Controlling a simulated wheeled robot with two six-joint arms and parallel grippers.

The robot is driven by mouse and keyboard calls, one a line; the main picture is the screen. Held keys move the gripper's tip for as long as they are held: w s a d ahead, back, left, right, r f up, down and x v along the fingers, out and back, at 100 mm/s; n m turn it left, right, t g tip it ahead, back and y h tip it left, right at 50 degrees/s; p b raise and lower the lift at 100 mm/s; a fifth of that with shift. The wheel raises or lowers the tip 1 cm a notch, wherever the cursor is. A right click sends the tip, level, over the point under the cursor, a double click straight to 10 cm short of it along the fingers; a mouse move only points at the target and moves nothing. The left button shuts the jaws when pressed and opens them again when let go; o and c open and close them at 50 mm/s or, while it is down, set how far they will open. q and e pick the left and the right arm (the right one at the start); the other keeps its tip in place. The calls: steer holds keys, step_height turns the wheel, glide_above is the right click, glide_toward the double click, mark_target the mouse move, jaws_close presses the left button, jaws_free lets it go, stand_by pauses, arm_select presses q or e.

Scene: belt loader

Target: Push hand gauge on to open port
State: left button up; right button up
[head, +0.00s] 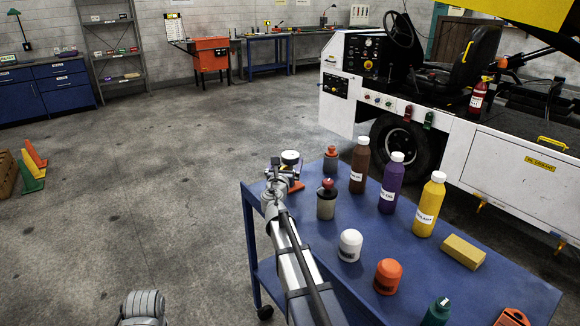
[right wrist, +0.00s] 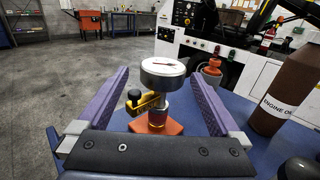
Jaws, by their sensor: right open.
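The hand gauge (head: 290,157) has a round white dial on a metal body. It stands at the far left corner of the blue cart, and the right wrist view shows its dial (right wrist: 162,68), a brass side fitting and an orange base. My right gripper (head: 282,174) is at the gauge. In the right wrist view its purple-padded fingers (right wrist: 157,76) are spread to either side of the gauge, with gaps visible. A red fitting (head: 408,113) and a green fitting (head: 428,120) sit on the loader's side; I cannot tell which is an open port.
The blue cart (head: 340,275) also carries a brown bottle (head: 359,165), a purple bottle (head: 391,184), a yellow bottle (head: 429,207), a sponge-like block (head: 463,252) and several small containers. The white loader (head: 520,163) stands behind.

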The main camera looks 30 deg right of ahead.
mark_target(292, 152)
steer(key=shift+x, duration=3.9)
steer(key=shift+s+d, duration=0.2)
steer(key=shift+c, duration=0.2)
jaws_close()
